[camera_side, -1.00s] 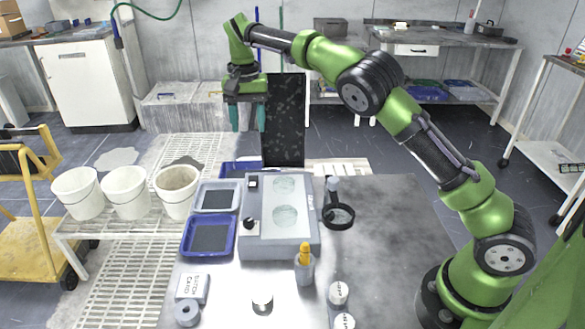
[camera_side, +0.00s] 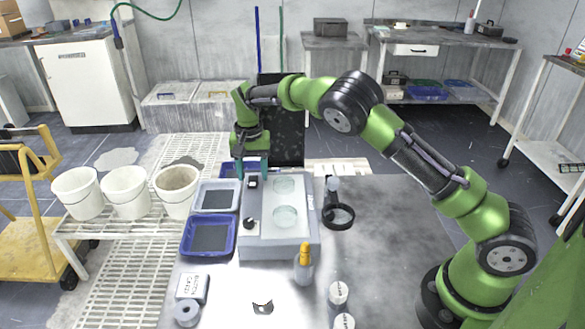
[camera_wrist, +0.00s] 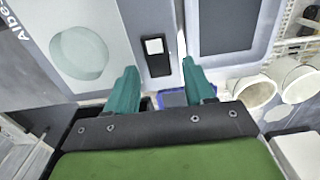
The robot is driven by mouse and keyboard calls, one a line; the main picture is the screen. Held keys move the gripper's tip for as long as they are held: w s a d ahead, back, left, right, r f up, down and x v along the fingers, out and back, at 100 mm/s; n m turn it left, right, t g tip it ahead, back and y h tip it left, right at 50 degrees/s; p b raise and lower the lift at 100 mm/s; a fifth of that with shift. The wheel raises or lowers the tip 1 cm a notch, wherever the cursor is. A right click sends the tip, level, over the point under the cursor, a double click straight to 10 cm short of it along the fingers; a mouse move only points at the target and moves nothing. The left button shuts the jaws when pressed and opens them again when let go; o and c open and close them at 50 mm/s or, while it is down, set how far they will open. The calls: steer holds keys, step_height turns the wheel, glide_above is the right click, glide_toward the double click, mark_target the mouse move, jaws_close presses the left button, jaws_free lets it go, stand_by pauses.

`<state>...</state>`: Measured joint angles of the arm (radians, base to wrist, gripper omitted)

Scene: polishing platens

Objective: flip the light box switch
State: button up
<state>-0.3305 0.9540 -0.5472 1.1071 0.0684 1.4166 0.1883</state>
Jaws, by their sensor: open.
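The light box (camera_side: 310,242) is a grey box with a pale top panel bearing two round translucent discs (camera_side: 285,217). Its switch (camera_side: 252,183) is a small black rocker with a white part, at the far left corner of the box top. In the wrist view the switch (camera_wrist: 157,58) lies between and just beyond my fingertips. My gripper (camera_side: 252,172) is open and empty, pointing down over that far left corner. The teal fingers in the wrist view (camera_wrist: 158,70) straddle the switch in the picture; I cannot tell whether they touch the box.
A black knob (camera_side: 249,223) sits on the box's left side. Blue (camera_side: 208,251) and pale (camera_side: 217,209) trays stand close left. A magnifier (camera_side: 338,217) stands right, a yellow-topped bottle (camera_side: 304,268) in front.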

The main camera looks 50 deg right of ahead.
jaws_close()
steer(key=shift+s+a+r+t+h, duration=0.1)
steer(key=shift+s+a+t+h, duration=0.05)
steer(key=shift+t+h, duration=0.3)
steer(key=shift+s+a+r+t+h, duration=0.1)
steer(key=shift+s+t+h, duration=0.05)
steer(key=shift+t+h, duration=0.3)
jaws_free()
steer(key=v, duration=1.7)
